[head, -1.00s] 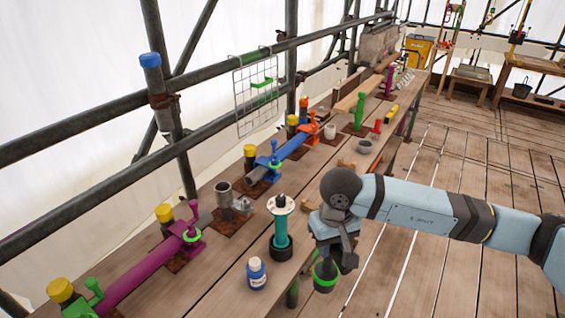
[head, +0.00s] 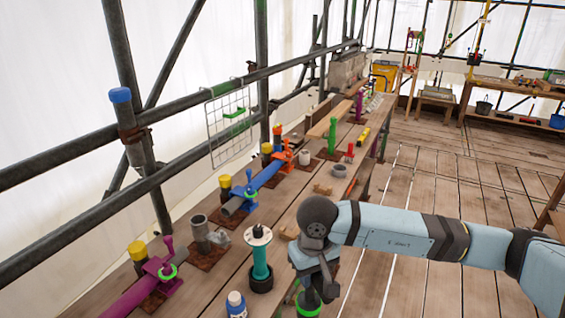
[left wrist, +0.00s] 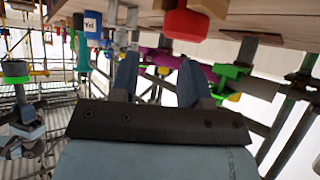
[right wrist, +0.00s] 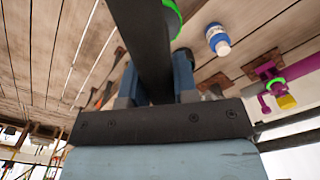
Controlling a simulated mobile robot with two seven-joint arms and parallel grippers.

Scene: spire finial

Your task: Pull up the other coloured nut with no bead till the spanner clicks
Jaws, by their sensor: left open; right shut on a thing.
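My right gripper (head: 318,278) is shut on a dark tool with a green band (head: 308,307), beside the bench's right edge. In the right wrist view the tool's dark shaft (right wrist: 143,45) stands between the fingers. My left gripper (left wrist: 157,88) is open and empty and shows only in its own wrist view. Along the bench lie a purple tube (head: 128,298) with a purple clamp (head: 168,245) and green ring, and a blue tube with a blue clamp (head: 250,182) and green ring. An orange clamp (head: 286,149) sits at the blue tube's far end. Beads are too small to tell.
A teal post with a white disc (head: 259,236) stands on the bench near my right gripper, with a blue bottle (head: 236,303) in front. A grey cup (head: 200,230) stands behind. Scaffold rails run along the left. The plank floor (head: 425,290) at right is clear.

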